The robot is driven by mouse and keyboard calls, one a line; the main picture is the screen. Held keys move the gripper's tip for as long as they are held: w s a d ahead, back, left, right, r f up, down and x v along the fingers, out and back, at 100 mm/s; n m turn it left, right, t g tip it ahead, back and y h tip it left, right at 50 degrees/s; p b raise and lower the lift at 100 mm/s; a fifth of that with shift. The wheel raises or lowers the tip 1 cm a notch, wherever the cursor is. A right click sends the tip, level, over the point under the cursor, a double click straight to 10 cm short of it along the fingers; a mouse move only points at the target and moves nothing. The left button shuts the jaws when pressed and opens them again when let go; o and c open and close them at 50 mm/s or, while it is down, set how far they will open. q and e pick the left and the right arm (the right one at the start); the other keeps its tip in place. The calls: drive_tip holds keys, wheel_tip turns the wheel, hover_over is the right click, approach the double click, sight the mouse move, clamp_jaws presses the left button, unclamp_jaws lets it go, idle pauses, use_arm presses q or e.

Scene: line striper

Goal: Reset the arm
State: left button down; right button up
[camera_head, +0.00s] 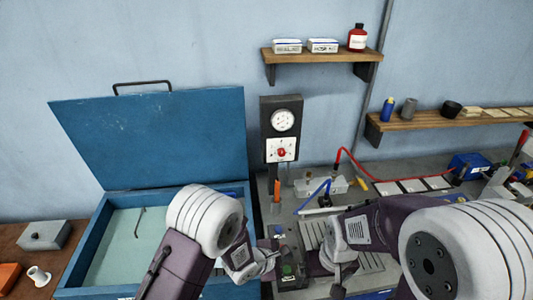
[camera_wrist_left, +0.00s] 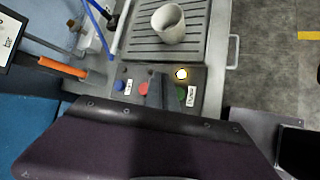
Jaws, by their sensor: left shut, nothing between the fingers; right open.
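My left arm comes in from the left in the head view. Its gripper (camera_head: 268,262) is shut and empty, next to a small control panel (camera_head: 280,232) with coloured buttons. In the left wrist view its fingers (camera_wrist_left: 157,92) are together over this panel, between a red button (camera_wrist_left: 143,88) and a green button (camera_wrist_left: 181,92). I cannot tell whether they touch it.
A blue case (camera_head: 160,130) stands open at the left. A dial box (camera_head: 281,120) is on the wall. The grooved tray (camera_wrist_left: 152,55) holds a pale cup (camera_wrist_left: 168,22). An orange-handled tool (camera_head: 277,190) stands beside the panel. Red and blue hoses cross the bench.

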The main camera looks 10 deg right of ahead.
use_arm(q)
drive_tip(key=w+a+r+n+t+b, duration=0.25)
drive_tip(key=w+a+r+b, duration=0.2)
drive_tip(key=w+a, duration=0.3)
drive_tip(key=w+a+t+y+b, duration=0.2)
drive_tip(key=a+y+b, duration=0.25)
drive_tip(key=a, duration=0.75)
drive_tip(key=s+a+f+m+g+y+b, duration=0.2)
drive_tip(key=s+a+f+m+g+y, duration=0.15)
drive_tip(key=s+a+m, duration=0.6)
drive_tip(key=s+f+m+g, duration=0.1)
drive_tip(key=s+m+g, duration=0.1)
drive_tip(key=s+m, duration=0.2)
drive_tip(key=s+f+m+g+h, duration=0.1)
drive_tip(key=s+m+g, duration=0.2)
drive_tip(key=s+m, duration=0.2)
drive_tip(key=s, duration=0.3)
drive_tip(key=shift+s+f, duration=0.25)
drive_tip(key=shift+s, duration=0.1)
